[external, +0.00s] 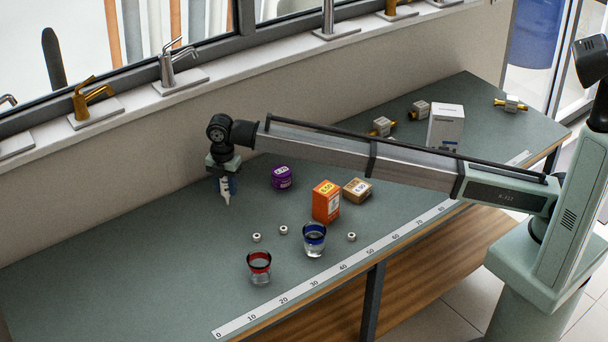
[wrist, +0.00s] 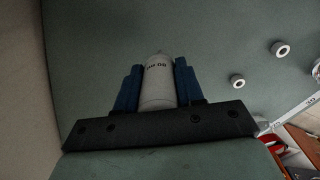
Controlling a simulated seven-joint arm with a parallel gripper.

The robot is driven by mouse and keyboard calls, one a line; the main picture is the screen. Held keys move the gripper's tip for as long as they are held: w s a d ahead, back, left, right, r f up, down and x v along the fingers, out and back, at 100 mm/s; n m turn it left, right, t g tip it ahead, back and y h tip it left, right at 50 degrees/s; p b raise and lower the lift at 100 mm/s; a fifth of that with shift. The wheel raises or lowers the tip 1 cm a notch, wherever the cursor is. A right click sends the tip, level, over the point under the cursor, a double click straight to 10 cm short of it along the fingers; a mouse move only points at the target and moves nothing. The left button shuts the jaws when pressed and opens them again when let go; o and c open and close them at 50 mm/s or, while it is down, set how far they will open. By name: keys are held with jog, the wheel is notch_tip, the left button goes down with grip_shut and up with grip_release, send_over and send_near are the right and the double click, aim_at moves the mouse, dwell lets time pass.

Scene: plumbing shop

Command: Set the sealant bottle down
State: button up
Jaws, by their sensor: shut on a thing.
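The sealant bottle (wrist: 158,88) is white with dark lettering, in the middle of the wrist view between two blue fingers. My gripper (wrist: 157,85) is shut on it. In the external view my gripper (external: 226,186) is over the back left part of the bench, and the bottle's white tapered nozzle (external: 227,199) points down below the fingers. I cannot tell whether the nozzle touches the bench.
On the bench (external: 120,255), a purple tin (external: 282,177), an orange box (external: 326,203), a brown box (external: 357,189), a red-rimmed glass (external: 259,267) and a blue-rimmed glass (external: 314,240) stand to the right. Small white rings (external: 283,230) lie between. The bench's left side is clear.

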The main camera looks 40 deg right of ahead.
jog(key=shift+f, duration=0.85)
jog(key=shift+f, duration=0.1)
jog(key=o, duration=1.1)
notch_tip(320, 180, up, 12)
jog(key=shift+r, duration=0.15)
jog(key=shift+a, duration=0.1)
